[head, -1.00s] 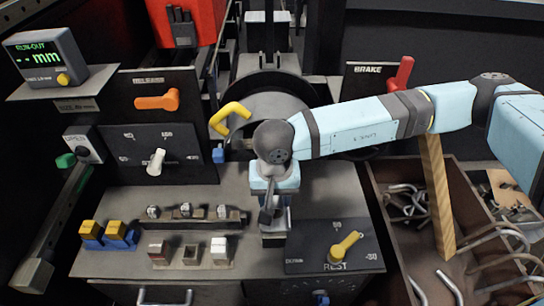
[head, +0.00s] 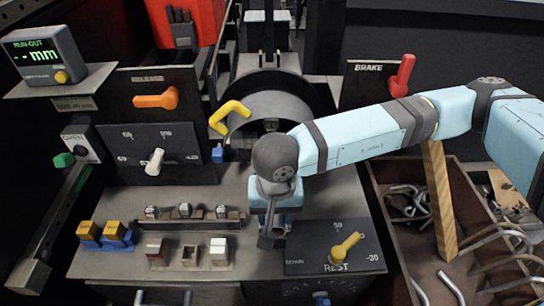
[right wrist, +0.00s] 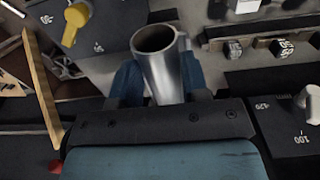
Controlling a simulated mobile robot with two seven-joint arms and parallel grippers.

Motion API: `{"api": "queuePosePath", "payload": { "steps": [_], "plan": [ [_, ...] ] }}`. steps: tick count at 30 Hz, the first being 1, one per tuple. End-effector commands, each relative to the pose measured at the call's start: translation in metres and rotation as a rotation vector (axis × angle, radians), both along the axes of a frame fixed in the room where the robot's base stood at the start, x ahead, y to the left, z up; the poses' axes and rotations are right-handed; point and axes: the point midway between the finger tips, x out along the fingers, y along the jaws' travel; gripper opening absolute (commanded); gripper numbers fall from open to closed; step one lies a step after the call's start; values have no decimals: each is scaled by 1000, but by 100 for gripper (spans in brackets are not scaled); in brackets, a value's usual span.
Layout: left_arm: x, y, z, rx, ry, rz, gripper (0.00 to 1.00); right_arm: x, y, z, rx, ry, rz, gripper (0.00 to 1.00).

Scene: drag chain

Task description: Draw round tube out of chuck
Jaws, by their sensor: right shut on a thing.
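My right gripper (head: 272,214) is over the front bench panel in the head view, at the end of the light blue arm. In the right wrist view my right gripper (right wrist: 163,82) is shut on a grey metal round tube (right wrist: 172,74), whose open hollow end faces the camera. The tube (head: 272,238) shows only as a short dark piece below the gripper in the head view. The chuck (head: 290,103), a large grey round body, stands behind the wrist, partly hidden by my arm. The tube is in front of it and apart from it. My left gripper is not in view.
A yellow handle (head: 231,116) stands by the chuck. The REST panel with a yellow lever (head: 345,246) is right of the gripper. Small blocks (head: 190,254) lie left. A bin (head: 455,200) of bent rods is at right. A red brake lever (head: 402,76) stands behind my arm.

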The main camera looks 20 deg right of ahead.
Motion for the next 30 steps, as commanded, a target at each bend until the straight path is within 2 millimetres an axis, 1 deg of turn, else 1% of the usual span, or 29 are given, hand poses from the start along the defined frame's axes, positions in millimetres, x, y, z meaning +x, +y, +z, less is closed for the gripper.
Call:
{"api": "queuePosePath", "payload": {
  "steps": [15, 25, 26, 27, 29, 30],
  "plan": [
    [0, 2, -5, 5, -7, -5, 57, -23, 7, 3, 2, -2, 1, 14],
    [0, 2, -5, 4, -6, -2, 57, -25, 8, 4, 2, -2, 1, 14],
    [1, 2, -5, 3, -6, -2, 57, -25, 8, 4, 1, -1, 1, 44],
    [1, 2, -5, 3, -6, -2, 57, -25, 8, 4, 1, -1, 1, 53],
    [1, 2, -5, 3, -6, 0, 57, -25, 8, 4, 1, -1, 1, 67],
    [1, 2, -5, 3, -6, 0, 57, -25, 8, 4, 1, -1, 1, 72]
  ]
}}
